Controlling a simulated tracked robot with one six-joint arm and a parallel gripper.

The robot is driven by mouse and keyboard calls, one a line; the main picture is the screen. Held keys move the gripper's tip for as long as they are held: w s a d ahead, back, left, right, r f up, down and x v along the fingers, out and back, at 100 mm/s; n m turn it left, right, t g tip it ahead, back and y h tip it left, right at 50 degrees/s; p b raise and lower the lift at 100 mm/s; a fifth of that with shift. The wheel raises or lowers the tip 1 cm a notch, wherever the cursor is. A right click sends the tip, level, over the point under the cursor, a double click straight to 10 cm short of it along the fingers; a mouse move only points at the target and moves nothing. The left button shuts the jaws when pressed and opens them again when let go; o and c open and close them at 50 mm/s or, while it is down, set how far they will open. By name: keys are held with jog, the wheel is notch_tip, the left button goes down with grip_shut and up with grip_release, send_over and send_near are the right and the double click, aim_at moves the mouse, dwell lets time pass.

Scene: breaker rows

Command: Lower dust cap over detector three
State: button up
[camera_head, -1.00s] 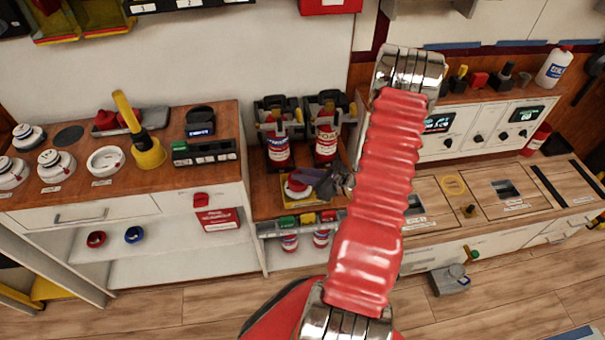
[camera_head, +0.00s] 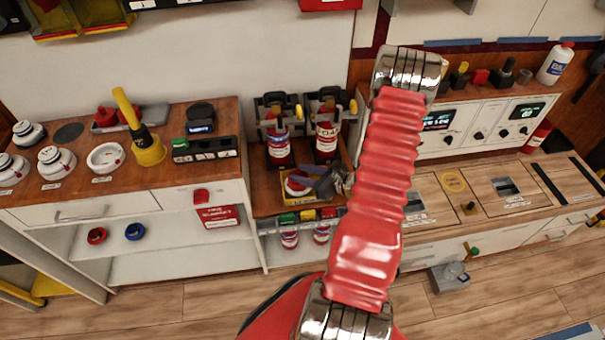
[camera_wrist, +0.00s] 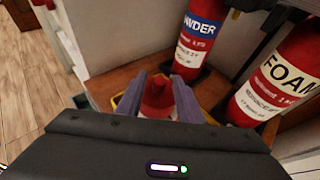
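My gripper (camera_head: 322,182) is at the middle bench, low over a red-and-white piece (camera_head: 297,187) in a yellow tray. In the wrist view, the two grey fingers stand apart on either side of the red domed top (camera_wrist: 158,98). I see no clear grip on it, and its lower part is hidden by the gripper body. I cannot tell for sure that this piece is the dust cap. White round detectors stand on the left wooden bench, one of them (camera_head: 56,162) near an open white ring (camera_head: 105,157). Their labels are too small to read.
A powder extinguisher (camera_wrist: 200,38) and a foam extinguisher (camera_wrist: 280,80) stand close behind and right of the fingers.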

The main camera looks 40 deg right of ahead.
jog(key=shift+o, duration=0.4)
jog(key=v, duration=1.4)
jog(key=shift+w, duration=0.15)
dwell(0.6)
jog(key=s+a+r+n+g+y, duration=0.2)
jog(key=a+r+n+g, duration=0.25)
jog(key=a+n, duration=0.35)
jog(key=s+a+r+n+g+y, duration=0.2)
jog(key=s+a+r+n+g, duration=0.1)
jog(key=a+n+g, duration=0.4)
jog(key=w+a+r+n+t+h, duration=0.1)
jog(key=a+r+n+t+h, duration=0.1)
jog(key=a+r+n, duration=0.7)
jog(key=w+a+r+n+t+h, duration=0.1)
jog(key=a+r+n+h, duration=0.3)
jog(key=a+r+n, duration=0.5)
notch_tip(320, 180, up, 5)
jog(key=shift+w+a+r+n+t+h, duration=0.2)
jog(key=shift+w+a+n+t+h, duration=0.15)
jog(key=shift+a, duration=0.3)
